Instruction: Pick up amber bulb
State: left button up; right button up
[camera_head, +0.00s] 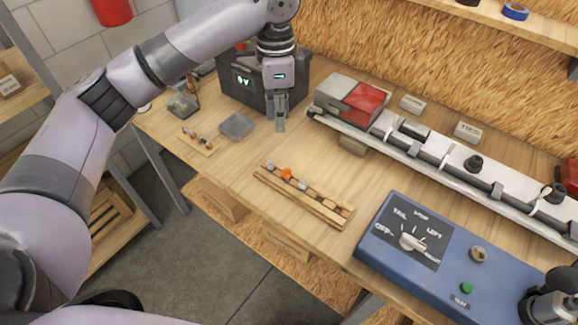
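An orange-amber bulb (286,174) sits in a long wooden rack (325,211) on the workbench, near the rack's far left end. Other small pale and brown pieces lie in the same rack. My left gripper (280,126) points down above the bench, behind the rack and apart from the bulb. Its fingers show close together, and I cannot tell if they are parted. Nothing shows held in it. Part of what looks like my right gripper (553,306) shows at the lower right corner, mostly cut off; its fingers cannot be made out.
A blue control box (447,250) with a selector knob stands right of the rack. A dark meter box (238,91), a grey tray (236,126) and a small wooden holder (197,141) are at left.

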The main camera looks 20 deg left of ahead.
pick_arm(q)
notch_tip(320, 180, down, 5)
jog(key=p, duration=0.2)
send_over(287, 170)
jog(key=a, duration=0.1)
jog(key=f, duration=0.6)
jog(key=shift+a, duration=0.2)
jog(key=shift+f+p, duration=0.35)
jog(key=shift+f, duration=0.05)
jog(key=shift+d+f+p, duration=0.25)
jog(key=shift+f+p, duration=0.05)
jog(key=shift+f, duration=0.05)
jog(key=f, duration=0.1)
jog(key=d+f+p, duration=0.1)
jog(key=f, duration=0.1)
jog(key=shift+f, duration=0.65)
jog(key=shift+a, duration=0.1)
pick_arm(e)
jog(key=r, duration=0.3)
jog(key=s+r, duration=0.1)
jog(key=shift+d+r, duration=0.35)
pick_arm(q)
jog(key=c, duration=0.4)
pick_arm(e)
jog(key=shift+a, duration=0.1)
